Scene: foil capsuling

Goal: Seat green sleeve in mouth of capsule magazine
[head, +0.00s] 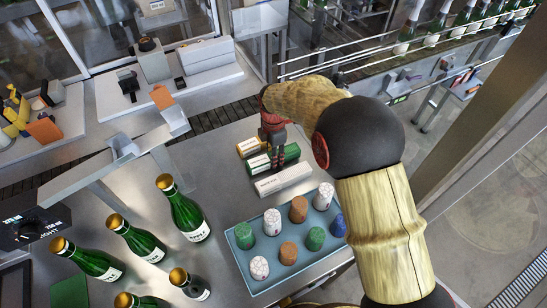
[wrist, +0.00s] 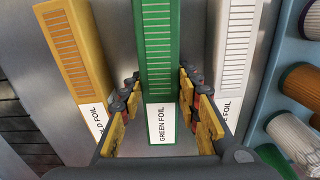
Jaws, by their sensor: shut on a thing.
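The sleeve lies on or very near the steel table. A pale sloping channel (head: 95,170) left of my gripper may be the capsule magazine; its mouth is not clear.
A gold foil box (wrist: 75,50) and a white foil box (wrist: 236,50) flank the sleeve closely. A blue tray (head: 240,262) of coloured capsules stands in front. Green bottles (head: 183,212) stand front left. Bare table lies between bottles and boxes.

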